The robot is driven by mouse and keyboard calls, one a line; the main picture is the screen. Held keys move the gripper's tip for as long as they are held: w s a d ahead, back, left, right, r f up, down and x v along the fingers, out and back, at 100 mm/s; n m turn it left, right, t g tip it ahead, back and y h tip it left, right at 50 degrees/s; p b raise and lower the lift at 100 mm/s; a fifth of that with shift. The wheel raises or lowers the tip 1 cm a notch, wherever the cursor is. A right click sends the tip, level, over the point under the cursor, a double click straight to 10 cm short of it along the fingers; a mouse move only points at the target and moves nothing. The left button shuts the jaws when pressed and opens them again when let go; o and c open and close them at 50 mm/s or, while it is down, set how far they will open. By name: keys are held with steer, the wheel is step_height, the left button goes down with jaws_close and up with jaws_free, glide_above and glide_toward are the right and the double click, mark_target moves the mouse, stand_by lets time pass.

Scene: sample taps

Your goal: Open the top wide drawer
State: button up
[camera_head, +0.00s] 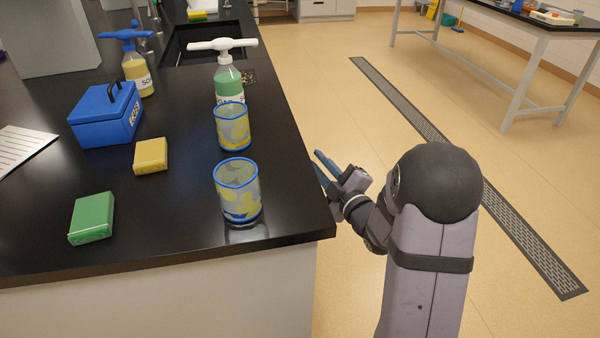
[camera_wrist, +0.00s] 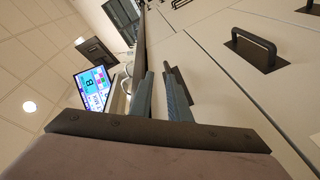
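In the head view my gripper (camera_head: 320,163) is beside the right side of the black-topped bench, close to its edge. Its two blue-grey fingers are apart with nothing visible between them. The wrist view, which is turned on its side, shows the open fingers (camera_wrist: 160,88) near pale drawer fronts (camera_wrist: 215,75). A dark piece, perhaps a handle, shows right behind the right finger; I cannot tell whether they touch. A black bar handle (camera_wrist: 255,48) on a pale front is clear of the fingers. The drawer fronts are hidden in the head view. I cannot tell which is the top wide drawer.
On the bench top (camera_head: 180,225) stand two blue-rimmed beakers (camera_head: 238,190) near the edge, a green soap bottle (camera_head: 228,82), a blue box (camera_head: 105,115) and sponges (camera_head: 92,217).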

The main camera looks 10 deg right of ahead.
steer(key=f+n+t+y+b, duration=0.1)
steer(key=b, duration=0.1)
steer(key=a+f+n+y+b, duration=0.1)
steer(key=b, duration=0.1)
steer(key=shift+s+f+t+y+b, duration=0.2)
steer(key=shift+f+t+y+b, duration=0.1)
steer(key=shift+f+t+b, duration=0.1)
steer(key=shift+r, duration=0.1)
steer(key=shift+x, duration=3.7)
steer(key=shift+c, duration=0.6)
jaws_close()
